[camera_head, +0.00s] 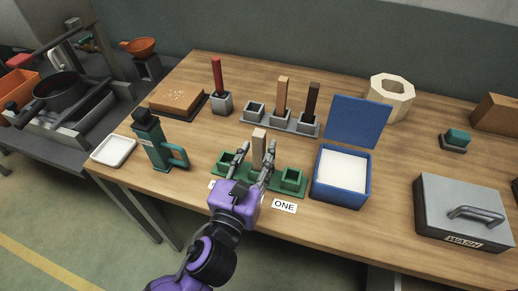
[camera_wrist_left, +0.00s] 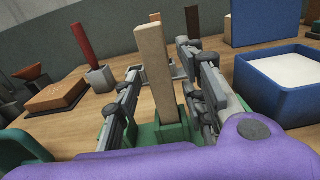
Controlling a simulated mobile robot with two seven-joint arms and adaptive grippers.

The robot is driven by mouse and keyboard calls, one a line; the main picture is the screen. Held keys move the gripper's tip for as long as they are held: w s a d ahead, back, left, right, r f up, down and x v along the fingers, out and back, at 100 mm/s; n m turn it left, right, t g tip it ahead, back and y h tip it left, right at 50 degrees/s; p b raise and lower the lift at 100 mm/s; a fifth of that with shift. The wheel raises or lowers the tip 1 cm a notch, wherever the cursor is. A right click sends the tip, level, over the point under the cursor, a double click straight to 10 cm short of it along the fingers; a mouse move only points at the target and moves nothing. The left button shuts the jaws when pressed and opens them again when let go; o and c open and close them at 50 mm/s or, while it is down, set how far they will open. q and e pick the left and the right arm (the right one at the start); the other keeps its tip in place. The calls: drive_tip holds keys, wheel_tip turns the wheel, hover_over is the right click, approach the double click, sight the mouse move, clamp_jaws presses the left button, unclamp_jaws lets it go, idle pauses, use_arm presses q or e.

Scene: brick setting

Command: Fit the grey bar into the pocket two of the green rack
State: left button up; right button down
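The green rack (camera_head: 276,184) stands near the table's front, with a pocket at each end and one in the middle. A pale beige-grey bar (camera_head: 259,147) stands upright in the middle pocket; its lower end is inside the green socket (camera_wrist_left: 172,134) in the left wrist view. My left gripper (camera_head: 255,158) is open around the bar (camera_wrist_left: 155,65), one finger on each side, with visible gaps. The left (camera_head: 226,160) and right (camera_head: 292,178) pockets look empty. A "ONE" label (camera_head: 284,206) lies before the right pocket; the middle pocket's label is hidden. My right gripper is out of view.
Behind is a grey rack (camera_head: 272,124) holding a tan bar (camera_head: 282,96) and a dark bar (camera_head: 312,98). A blue open box (camera_head: 341,190) stands close on the right, a green flask (camera_head: 152,140) on the left. A grey toolbox (camera_head: 450,213) stands far right.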

use_arm(q)
drive_tip(key=b+v, duration=0.1)
drive_tip(key=v, duration=0.9)
drive_tip(key=shift+s, duration=0.1)
